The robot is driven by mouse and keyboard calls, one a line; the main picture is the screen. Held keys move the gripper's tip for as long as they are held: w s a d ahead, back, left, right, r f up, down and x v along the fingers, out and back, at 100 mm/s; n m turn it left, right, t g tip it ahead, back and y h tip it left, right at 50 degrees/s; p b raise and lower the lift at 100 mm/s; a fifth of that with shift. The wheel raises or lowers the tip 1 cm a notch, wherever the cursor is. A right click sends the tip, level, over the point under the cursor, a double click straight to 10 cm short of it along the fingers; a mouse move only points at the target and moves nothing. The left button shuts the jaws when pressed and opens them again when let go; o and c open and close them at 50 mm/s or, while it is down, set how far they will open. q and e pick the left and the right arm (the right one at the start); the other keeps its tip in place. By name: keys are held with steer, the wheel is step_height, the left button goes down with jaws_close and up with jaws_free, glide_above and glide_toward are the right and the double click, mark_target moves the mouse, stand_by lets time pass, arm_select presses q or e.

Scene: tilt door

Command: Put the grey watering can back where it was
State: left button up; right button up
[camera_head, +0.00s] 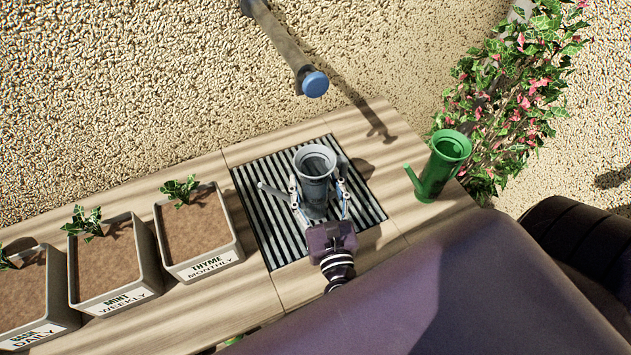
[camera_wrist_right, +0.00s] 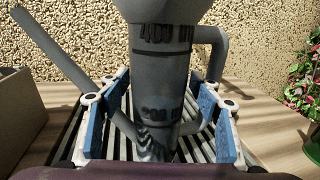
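The grey watering can (camera_head: 315,165) stands upright on the dark striped grate (camera_head: 265,178), with its spout pointing left. In the right wrist view the can (camera_wrist_right: 160,85) fills the middle, with volume markings on its body and its handle on the right; its top is cut off. My right gripper (camera_head: 318,190) reaches in from the front with one finger on each side of the can. In the wrist view its blue-padded fingers (camera_wrist_right: 160,110) look open, with small gaps beside the can's body. My left gripper is not in view.
A green watering can (camera_head: 443,165) stands at the wooden counter's right end. Several labelled planters stand left of the grate, the nearest marked Thyme (camera_head: 198,230). A pipe with a blue end (camera_head: 314,84) hangs above and behind the grate. Flowering ivy (camera_head: 525,90) grows at the right.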

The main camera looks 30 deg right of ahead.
steer(key=b+v, duration=0.4)
steer(key=v, duration=0.8)
steer(key=shift+r, duration=0.2)
steer(key=shift+s, duration=0.1)
